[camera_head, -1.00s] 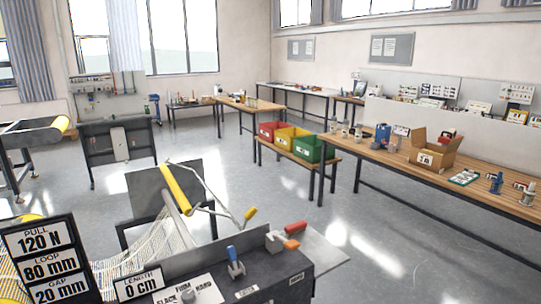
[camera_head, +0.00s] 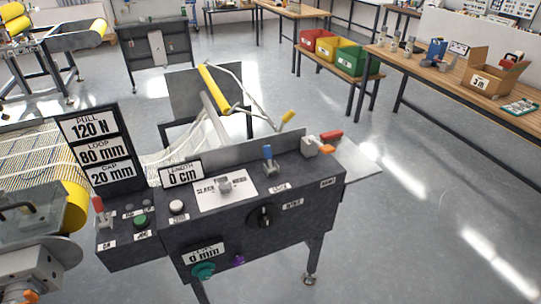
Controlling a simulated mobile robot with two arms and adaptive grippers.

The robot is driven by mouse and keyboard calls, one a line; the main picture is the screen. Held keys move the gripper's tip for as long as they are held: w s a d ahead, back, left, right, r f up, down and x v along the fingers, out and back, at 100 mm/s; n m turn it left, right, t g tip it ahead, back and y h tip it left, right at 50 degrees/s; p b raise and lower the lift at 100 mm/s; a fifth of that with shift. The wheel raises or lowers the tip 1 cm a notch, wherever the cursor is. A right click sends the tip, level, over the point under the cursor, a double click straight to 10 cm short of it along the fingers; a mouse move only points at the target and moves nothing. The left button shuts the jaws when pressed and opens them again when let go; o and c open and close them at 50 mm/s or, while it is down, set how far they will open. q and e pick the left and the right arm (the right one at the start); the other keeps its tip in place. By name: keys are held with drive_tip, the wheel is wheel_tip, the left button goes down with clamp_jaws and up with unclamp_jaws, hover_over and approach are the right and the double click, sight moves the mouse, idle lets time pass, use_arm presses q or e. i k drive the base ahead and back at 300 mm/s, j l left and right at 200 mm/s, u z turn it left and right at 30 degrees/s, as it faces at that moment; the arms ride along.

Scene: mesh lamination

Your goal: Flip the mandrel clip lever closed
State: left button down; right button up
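A machine with a dark control panel (camera_head: 225,240) stands in front of me. A mandrel-like roller (camera_head: 213,88), yellow with a grey length, rises behind it. A blue lever (camera_head: 267,153) stands upright on a grey base on the panel top; the small label in front of it is too small to read surely. A yellow-tipped lever (camera_head: 287,117) tilts up behind the panel's back edge. A grey block with an orange handle (camera_head: 326,149) and a red handle (camera_head: 331,135) sit at the right end. I cannot tell which is the clip lever. Neither gripper's fingers show.
Signs read PULL 120 N, LOOP 80 mm, GAP 20 mm (camera_head: 100,145) and LENGTH 0 cm (camera_head: 182,173). The panel also bears a red lever (camera_head: 99,207), a green button (camera_head: 141,221) and a black knob (camera_head: 264,217). A workbench (camera_head: 430,80) stands at the right, with clear floor between.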

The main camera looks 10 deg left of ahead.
sight(267, 151)
drive_tip(key=j+z, duration=0.25)
drive_tip(key=j, duration=0.2)
drive_tip(key=k+j+z, duration=0.2)
drive_tip(key=j, duration=0.25)
drive_tip(key=j+z, duration=0.25)
drive_tip(key=j, duration=0.2)
